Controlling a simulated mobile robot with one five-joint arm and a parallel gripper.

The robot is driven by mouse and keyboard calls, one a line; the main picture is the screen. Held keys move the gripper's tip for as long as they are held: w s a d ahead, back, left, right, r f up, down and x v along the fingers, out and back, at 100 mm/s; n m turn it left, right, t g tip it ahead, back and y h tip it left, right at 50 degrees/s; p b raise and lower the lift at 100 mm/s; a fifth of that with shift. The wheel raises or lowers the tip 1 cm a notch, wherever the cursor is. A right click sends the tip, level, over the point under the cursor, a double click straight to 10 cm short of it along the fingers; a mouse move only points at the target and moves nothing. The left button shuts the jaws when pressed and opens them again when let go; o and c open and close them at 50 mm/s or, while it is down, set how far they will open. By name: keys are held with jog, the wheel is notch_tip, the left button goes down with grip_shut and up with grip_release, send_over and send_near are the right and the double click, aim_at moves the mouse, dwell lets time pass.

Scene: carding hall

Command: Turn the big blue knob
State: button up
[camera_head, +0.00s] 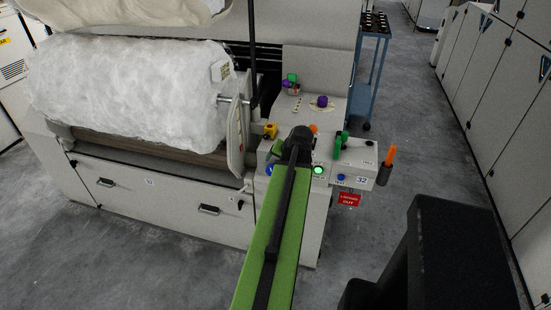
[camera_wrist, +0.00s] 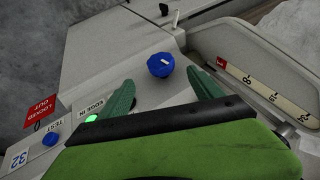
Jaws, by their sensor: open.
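The big blue knob (camera_wrist: 160,65) has a ridged rim and a small pale mark on top. In the wrist view it sits on a pale grey panel (camera_wrist: 120,58), just beyond and between my fingertips. My gripper (camera_wrist: 160,78) is open, with one green finger to either side of the knob's line. Neither finger visibly touches the knob. In the head view my green arm covers part of the panel, and a bit of blue (camera_head: 269,170) shows at its left edge; I cannot tell if it is the knob.
A smaller blue TEST button (camera_wrist: 51,139), a lit green button (camera_wrist: 91,118) and a red LOCKED OUT tag (camera_wrist: 40,108) are nearby. A scale plate (camera_wrist: 266,90) lies right in the wrist view. An orange handle (camera_head: 389,158) stands at the panel's right.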

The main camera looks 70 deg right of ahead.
jog(key=p+v, duration=0.4)
jog(key=v, duration=0.3)
